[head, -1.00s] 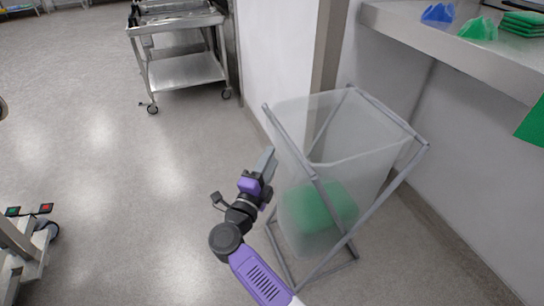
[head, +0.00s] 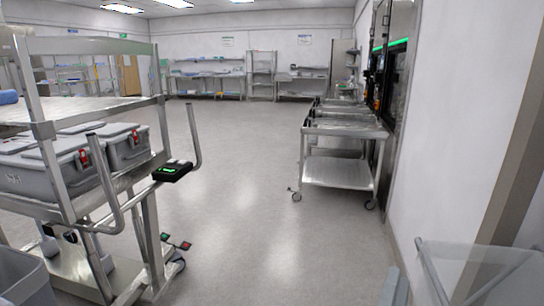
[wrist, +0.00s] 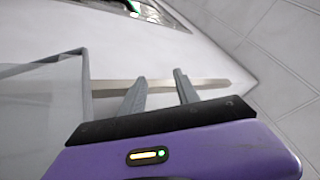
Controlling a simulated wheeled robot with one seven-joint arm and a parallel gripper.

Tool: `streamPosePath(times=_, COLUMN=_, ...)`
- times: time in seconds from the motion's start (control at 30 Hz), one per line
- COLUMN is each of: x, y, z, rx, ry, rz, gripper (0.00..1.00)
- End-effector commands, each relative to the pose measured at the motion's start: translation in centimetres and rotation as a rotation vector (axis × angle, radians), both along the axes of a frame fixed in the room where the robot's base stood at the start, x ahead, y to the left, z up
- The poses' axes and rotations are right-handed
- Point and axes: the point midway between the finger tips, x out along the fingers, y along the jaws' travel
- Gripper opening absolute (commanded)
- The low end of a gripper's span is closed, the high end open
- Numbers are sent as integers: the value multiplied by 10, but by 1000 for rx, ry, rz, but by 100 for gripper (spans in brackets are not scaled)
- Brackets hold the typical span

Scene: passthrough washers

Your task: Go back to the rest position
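My gripper (wrist: 159,76) shows in the wrist view with its two grey fingers apart and nothing held between them. In the head view only a grey finger part (head: 391,284) shows at the bottom edge, left of the clear bag stand; the rest of the arm is out of the picture. The bag stand (head: 425,268) is at the lower right, cut off by the frame. In the wrist view, its translucent bag and grey frame (wrist: 86,75) lie to the left of my fingers.
A steel trolley with grey bins (head: 70,205) stands close on the left. Steel carts (head: 342,172) stand along the right wall. Shelving (head: 210,85) lines the far wall. The grey floor (head: 240,190) between them is clear.

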Motion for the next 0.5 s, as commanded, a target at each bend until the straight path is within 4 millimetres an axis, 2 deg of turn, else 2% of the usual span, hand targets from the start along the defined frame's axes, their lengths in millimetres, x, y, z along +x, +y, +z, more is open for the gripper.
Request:
streamPosePath(times=0.03, x=-15, y=4, z=2, rx=-61, ry=20, rz=22, gripper=38)
streamPosePath(times=0.17, x=-53, y=21, z=2, rx=-233, ry=88, rz=85, gripper=38)
streamPosePath(times=0.5, x=-167, y=52, z=-14, rx=-611, ry=343, rz=201, gripper=38)
